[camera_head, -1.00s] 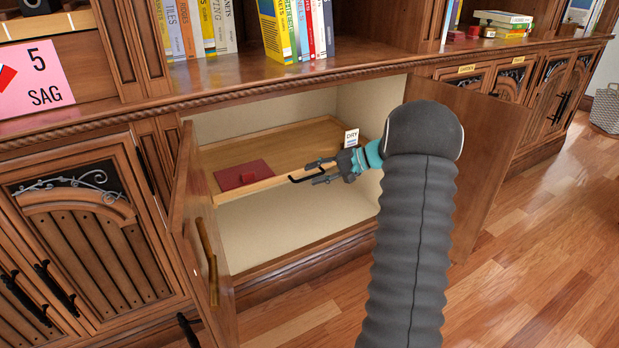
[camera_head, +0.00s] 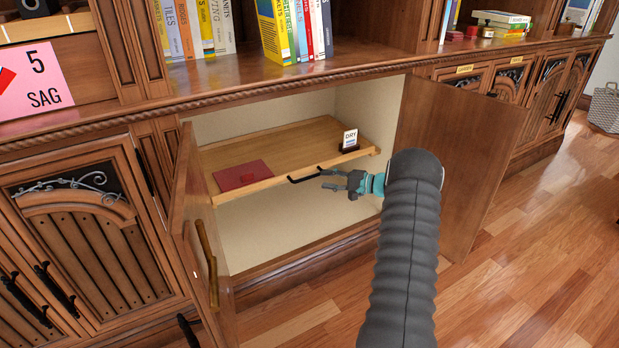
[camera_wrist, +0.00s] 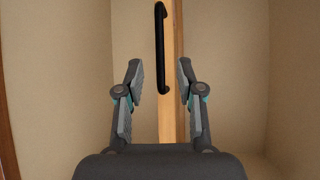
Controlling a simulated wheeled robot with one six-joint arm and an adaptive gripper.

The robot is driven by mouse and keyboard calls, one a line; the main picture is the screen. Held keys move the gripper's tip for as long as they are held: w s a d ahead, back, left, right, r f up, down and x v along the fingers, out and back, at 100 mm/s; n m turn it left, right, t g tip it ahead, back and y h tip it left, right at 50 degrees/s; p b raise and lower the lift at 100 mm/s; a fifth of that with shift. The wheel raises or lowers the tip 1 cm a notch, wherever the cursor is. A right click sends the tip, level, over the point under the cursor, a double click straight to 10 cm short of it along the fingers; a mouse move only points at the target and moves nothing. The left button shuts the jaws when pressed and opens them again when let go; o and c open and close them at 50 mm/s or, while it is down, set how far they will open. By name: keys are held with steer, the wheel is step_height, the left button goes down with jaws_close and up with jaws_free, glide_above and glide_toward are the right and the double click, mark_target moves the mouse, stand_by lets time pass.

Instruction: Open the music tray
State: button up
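The music tray (camera_head: 285,145) is a flat wooden tray inside the open cabinet, with a black bar handle (camera_head: 304,178) on its front edge. The handle also shows in the wrist view (camera_wrist: 161,45), upright in the picture against the tray's wooden front. My gripper (camera_head: 330,181) is just in front of the tray, near the handle's right end. In the wrist view my gripper (camera_wrist: 159,66) has its two fingers apart, one on each side of the handle's line. Neither finger visibly touches the handle, and nothing is held.
The cabinet's left door (camera_head: 196,215) and right door (camera_head: 460,150) are swung open on either side. Below the tray the cabinet is empty. Books line the shelf above.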

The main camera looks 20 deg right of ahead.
mark_target(309, 178)
steer(key=x, duration=0.7)
steer(key=shift+a, duration=0.1)
jaws_close()
